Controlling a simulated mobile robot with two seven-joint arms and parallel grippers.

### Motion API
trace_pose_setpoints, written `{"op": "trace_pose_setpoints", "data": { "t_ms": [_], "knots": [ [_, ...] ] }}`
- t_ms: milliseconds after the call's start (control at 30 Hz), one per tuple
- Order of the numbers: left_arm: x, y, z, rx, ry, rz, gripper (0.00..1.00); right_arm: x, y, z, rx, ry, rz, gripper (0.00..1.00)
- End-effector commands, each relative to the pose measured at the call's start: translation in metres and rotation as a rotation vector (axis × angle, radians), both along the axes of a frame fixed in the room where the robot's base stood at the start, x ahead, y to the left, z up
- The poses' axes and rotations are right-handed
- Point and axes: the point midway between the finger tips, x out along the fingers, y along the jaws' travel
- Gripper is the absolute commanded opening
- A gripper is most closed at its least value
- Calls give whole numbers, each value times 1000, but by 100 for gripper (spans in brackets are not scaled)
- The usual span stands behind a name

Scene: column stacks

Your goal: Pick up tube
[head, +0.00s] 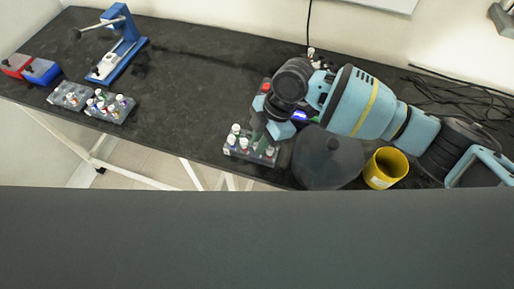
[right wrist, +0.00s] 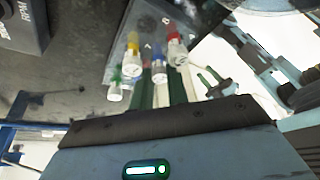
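A grey rack (head: 238,152) of small capped tubes stands near the table's front edge in the head view. My right gripper (head: 258,138) reaches down over its right side. In the right wrist view, tubes with a green cap (right wrist: 118,84), a yellow cap (right wrist: 132,62), a blue cap (right wrist: 157,66) and a red cap (right wrist: 176,50) show near the fingertips. The green and white fingers of my right gripper (right wrist: 159,80) have a narrow gap between them, in line with the blue-capped tube. Whether they touch it I cannot tell. My left gripper is out of view.
A yellow cup (head: 385,168) stands right of the rack. Two more tube racks (head: 112,112), a red box (head: 16,65), a blue box (head: 41,71) and a blue press (head: 124,45) are at the left. The middle of the black table (head: 200,85) is clear. Cables lie at the right.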

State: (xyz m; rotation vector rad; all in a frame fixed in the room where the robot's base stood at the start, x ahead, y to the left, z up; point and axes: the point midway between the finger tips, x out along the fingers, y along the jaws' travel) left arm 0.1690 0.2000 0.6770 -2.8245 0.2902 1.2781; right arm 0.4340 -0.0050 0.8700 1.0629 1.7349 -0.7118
Motion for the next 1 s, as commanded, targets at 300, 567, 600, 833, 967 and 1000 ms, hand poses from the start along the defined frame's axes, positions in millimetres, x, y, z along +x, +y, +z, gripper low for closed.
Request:
{"op": "trace_pose_setpoints", "data": {
  "t_ms": [300, 567, 600, 833, 967, 1000],
  "knots": [
    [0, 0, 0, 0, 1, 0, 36, 0, 0, 2, 0, -1, 0, 0],
    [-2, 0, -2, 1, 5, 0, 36, 1, 0, 22, 2, -3, 2, 0],
    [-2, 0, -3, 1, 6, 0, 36, 1, 0, 28, 3, -4, 1, 0],
    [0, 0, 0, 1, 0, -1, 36, -26, -3, 39, 1, -2, 2, 0],
    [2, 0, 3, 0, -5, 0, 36, -48, -6, 41, 1, -2, 5, 0],
    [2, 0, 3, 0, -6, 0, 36, -56, -7, 42, 1, -1, 4, 0]
  ]
}}
